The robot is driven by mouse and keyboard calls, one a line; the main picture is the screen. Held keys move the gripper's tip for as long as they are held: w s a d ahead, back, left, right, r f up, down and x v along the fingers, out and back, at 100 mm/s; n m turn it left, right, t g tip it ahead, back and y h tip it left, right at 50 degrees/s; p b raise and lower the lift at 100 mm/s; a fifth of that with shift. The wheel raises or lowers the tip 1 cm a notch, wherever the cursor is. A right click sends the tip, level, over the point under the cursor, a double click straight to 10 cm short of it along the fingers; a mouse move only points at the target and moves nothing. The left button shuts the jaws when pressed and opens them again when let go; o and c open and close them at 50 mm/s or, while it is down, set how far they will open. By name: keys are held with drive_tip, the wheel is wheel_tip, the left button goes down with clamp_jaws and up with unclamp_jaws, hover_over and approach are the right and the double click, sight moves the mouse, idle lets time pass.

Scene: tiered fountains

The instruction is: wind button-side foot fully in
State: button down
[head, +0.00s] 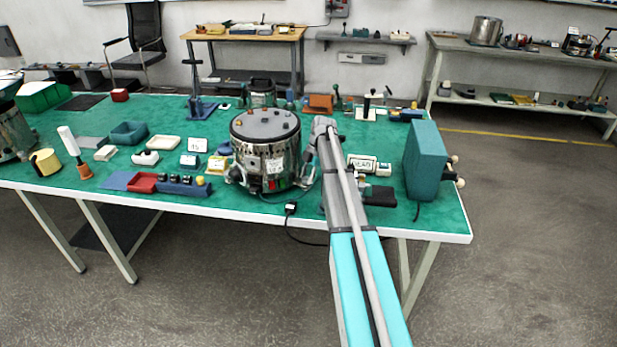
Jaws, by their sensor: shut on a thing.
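The fountain is a round steel drum (266,148) with a dark lid, standing upright on the green bench top. Red and green buttons (276,184) sit low on its front. One foot shows at its lower left (236,174). Another foot shows at its lower right (304,177), on the side by my arm. My arm reaches in from the bottom and bends down at the drum's right side. My gripper (309,153) is small and dark there, low against that side, and shut on the right-hand foot. The fingertips and the foot's thread are too small and partly hidden to make out.
A teal box (425,160) with knobs stands at the bench's right end. A labelled block (362,163) lies right of my arm. Trays, blocks and a white-handled tool (70,143) fill the left. A dark cable hangs over the front edge (290,208).

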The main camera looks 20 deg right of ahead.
drive_tip(key=shift+s+a, duration=0.15)
drive_tip(key=shift+s, duration=0.1)
drive_tip(key=shift+c, duration=1.7)
unclamp_jaws()
drive_tip(key=shift+w, duration=0.1)
